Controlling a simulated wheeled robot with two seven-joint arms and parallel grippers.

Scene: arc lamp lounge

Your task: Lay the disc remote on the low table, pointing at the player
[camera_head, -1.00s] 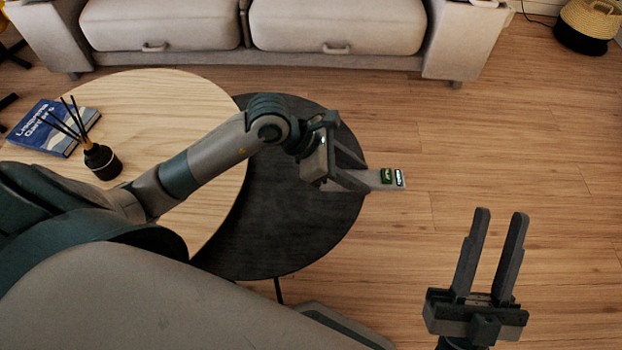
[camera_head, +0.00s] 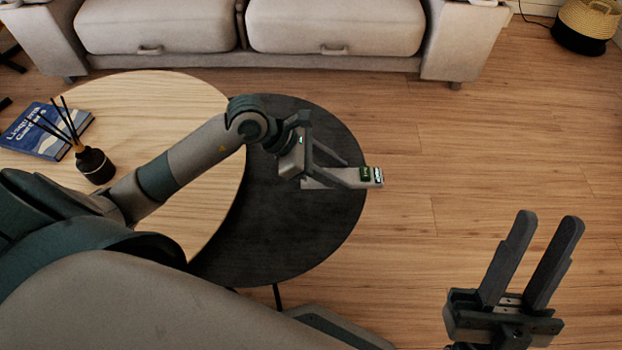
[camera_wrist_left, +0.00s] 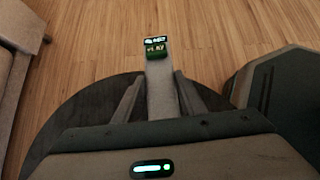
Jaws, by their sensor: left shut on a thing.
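The disc remote is a slim light-grey bar (camera_head: 335,177) with a green label and a dark-and-white label at its far end. My left gripper (camera_head: 342,172) is shut on it, over the right part of the black round table (camera_head: 285,240). The labelled end points right, at about the table's edge. In the left wrist view the remote (camera_wrist_left: 160,90) lies between the fingers, its labels away from the palm. A pale wood round table (camera_head: 150,95) overlaps the black one. My right gripper (camera_head: 545,240) is open and empty above the floor. I cannot make out a player.
A blue book (camera_head: 45,130) and a black reed diffuser (camera_head: 95,165) stand on the wood table. A beige sofa (camera_head: 335,25) is behind. A basket (camera_head: 585,25) stands at the far right. The floor (camera_head: 480,130) on the right is clear.

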